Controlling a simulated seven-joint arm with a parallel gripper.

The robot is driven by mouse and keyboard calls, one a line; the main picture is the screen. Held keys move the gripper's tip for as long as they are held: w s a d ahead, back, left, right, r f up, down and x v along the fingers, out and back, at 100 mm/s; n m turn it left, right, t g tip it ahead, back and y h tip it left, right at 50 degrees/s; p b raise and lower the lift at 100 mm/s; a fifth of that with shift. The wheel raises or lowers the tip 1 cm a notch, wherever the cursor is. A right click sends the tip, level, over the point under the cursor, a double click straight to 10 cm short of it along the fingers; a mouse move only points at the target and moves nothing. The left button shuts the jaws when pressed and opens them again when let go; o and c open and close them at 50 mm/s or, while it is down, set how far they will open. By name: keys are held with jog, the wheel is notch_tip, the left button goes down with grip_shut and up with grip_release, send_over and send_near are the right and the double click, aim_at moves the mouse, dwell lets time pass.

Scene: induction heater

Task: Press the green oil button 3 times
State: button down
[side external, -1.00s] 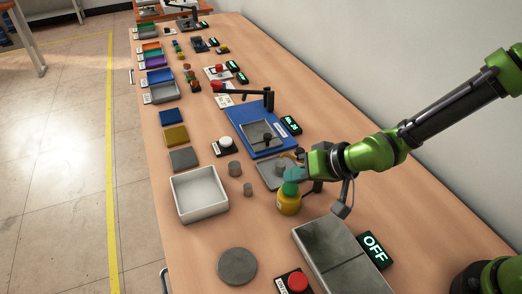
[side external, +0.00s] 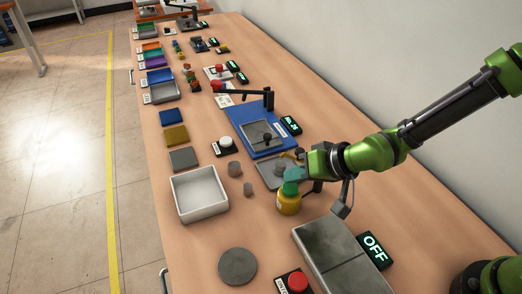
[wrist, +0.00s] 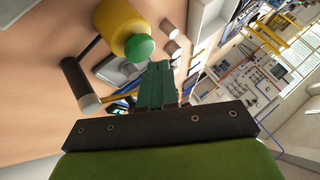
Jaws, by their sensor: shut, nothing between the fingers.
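The yellow oil bottle (side external: 288,205) stands on the table with the green oil button (side external: 290,189) on its top. My gripper (side external: 293,177) is shut with nothing in it, its teal fingers pointing down just above the button. In the wrist view the yellow bottle (wrist: 119,20) and its round green button (wrist: 139,47) show just beyond the tips of my gripper (wrist: 159,66). The fingertips are very close to the button; I cannot tell whether they touch it.
A grey metal plate unit (side external: 330,255) with an OFF display (side external: 373,250) and a red button (side external: 297,282) stand in front. A blue heater base (side external: 245,118) lies behind the bottle. A white tray (side external: 200,213) and small grey cylinders (side external: 234,168) are to the left.

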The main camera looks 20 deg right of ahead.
aim_at(295, 188)
jog(key=shift+f, duration=0.15)
jog(key=shift+f, duration=0.3)
jog(key=shift+f, duration=0.5)
dwell(0.9)
dwell(0.3)
jog(key=shift+r, duration=0.9)
jog(key=shift+r, duration=2.55)
jog(key=shift+r, duration=0.1)
dwell(0.3)
